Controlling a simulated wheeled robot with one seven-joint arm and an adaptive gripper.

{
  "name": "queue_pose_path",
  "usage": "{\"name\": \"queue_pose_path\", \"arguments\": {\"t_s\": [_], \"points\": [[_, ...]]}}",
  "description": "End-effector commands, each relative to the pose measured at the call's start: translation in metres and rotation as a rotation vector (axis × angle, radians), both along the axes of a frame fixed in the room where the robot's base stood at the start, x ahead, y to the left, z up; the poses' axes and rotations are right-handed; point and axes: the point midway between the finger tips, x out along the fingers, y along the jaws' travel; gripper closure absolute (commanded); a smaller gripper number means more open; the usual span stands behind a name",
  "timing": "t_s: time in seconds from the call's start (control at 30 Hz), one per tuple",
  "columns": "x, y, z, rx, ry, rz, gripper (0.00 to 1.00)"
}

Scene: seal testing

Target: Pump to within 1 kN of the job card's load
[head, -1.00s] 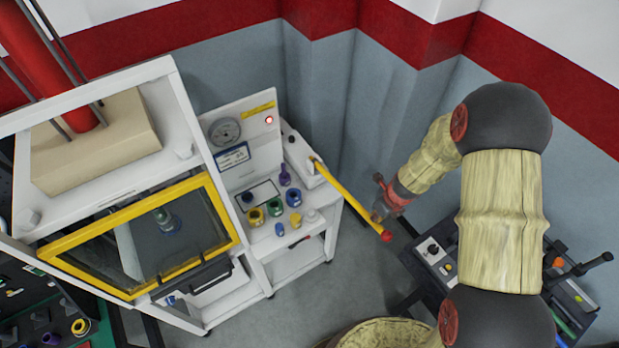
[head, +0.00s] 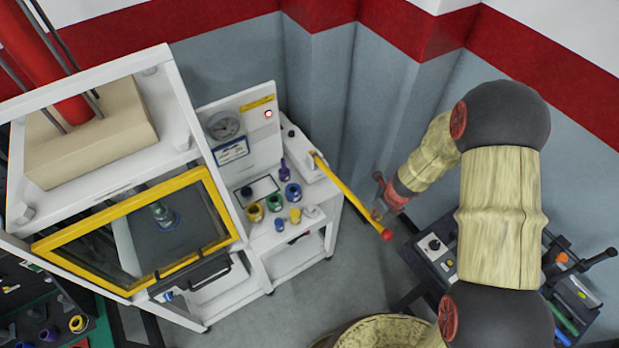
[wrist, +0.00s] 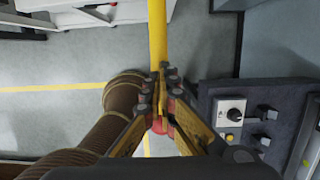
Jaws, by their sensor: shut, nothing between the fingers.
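The yellow pump lever (head: 345,190) slopes down to the right from the white pump unit and ends in a red knob (head: 387,235). My gripper (head: 378,211) is beside the lever near its knob end. In the wrist view my gripper (wrist: 161,92) is shut, its fingertips over the yellow lever (wrist: 157,35), with red showing behind them; I cannot tell whether they touch it. A round gauge (head: 223,126) and a blue-edged card (head: 232,152) are on the white panel. Gauge reading and card text are too small to read.
A press frame with a yellow-edged guard (head: 215,205) stands left. Several coloured fittings (head: 275,203) sit on the white cart. A dark control bench (head: 437,270) stands right, close to the lever. Grey floor is free below the lever.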

Motion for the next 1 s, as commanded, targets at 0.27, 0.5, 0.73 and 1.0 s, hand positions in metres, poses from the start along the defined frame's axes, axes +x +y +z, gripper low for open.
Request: {"name": "queue_pose_path", "arguments": {"t_s": [0.27, 0.5, 0.73, 1.0], "points": [[-0.001, 0.000, -0.009, -0.001, 0.001, 0.001, 1.00], [-0.001, 0.000, -0.015, 0.000, 0.001, 0.001, 1.00], [-0.001, -0.001, -0.022, 0.000, 0.001, 0.001, 1.00], [-0.001, -0.001, -0.029, 0.000, 0.001, 0.000, 1.00]]}}
